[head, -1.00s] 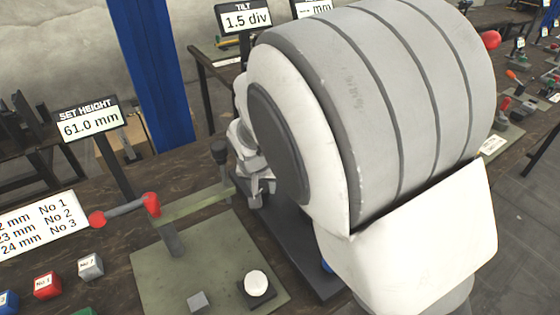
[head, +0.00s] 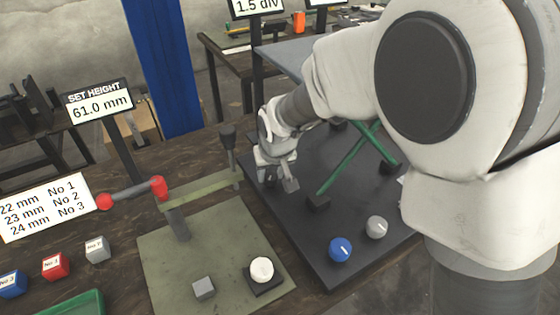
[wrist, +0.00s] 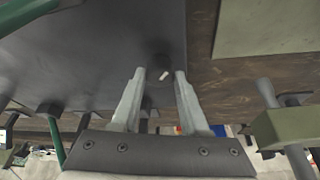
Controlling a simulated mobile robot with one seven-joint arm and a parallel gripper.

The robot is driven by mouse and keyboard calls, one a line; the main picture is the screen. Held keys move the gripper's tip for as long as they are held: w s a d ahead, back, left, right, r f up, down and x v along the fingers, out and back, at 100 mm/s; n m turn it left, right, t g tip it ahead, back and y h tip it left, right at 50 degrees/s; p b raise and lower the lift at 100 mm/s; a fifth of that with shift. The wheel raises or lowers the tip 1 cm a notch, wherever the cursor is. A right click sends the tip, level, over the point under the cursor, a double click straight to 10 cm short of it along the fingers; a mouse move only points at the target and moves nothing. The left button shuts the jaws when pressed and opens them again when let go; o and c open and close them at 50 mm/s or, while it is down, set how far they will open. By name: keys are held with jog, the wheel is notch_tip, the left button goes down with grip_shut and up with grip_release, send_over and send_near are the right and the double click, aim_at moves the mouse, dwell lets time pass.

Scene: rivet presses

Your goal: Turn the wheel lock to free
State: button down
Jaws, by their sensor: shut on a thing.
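My gripper (head: 279,186) points down over the left side of a dark base plate (head: 300,240). In the wrist view its two fingers (wrist: 161,74) are closed around a dark round knob (wrist: 158,62) with a short white mark, which lies between the fingertips. In the head view the gripper hides this knob, and no label names it as the wheel lock. A blue knob (head: 340,250) and a grey knob (head: 376,228), each with a white mark, sit near the plate's front right edge, apart from the gripper.
Crossed green bars (head: 350,158) stand on the dark plate, right of the gripper. To the left, a green plate (head: 215,260) carries a post with a red-ended lever (head: 132,193) and a white button (head: 262,270). Small labelled blocks and a SET HEIGHT sign (head: 98,100) stand farther left.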

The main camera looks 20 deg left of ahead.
jog(key=shift+n, duration=0.6)
jog(key=shift+c, duration=2.1)
grip_release()
jog(key=p+v, duration=0.2)
jog(key=v, duration=1.5)
jog(key=shift+w+d+r+p, duration=0.2)
jog(key=shift+w+d+p, duration=0.05)
jog(key=shift+d+p, duration=0.1)
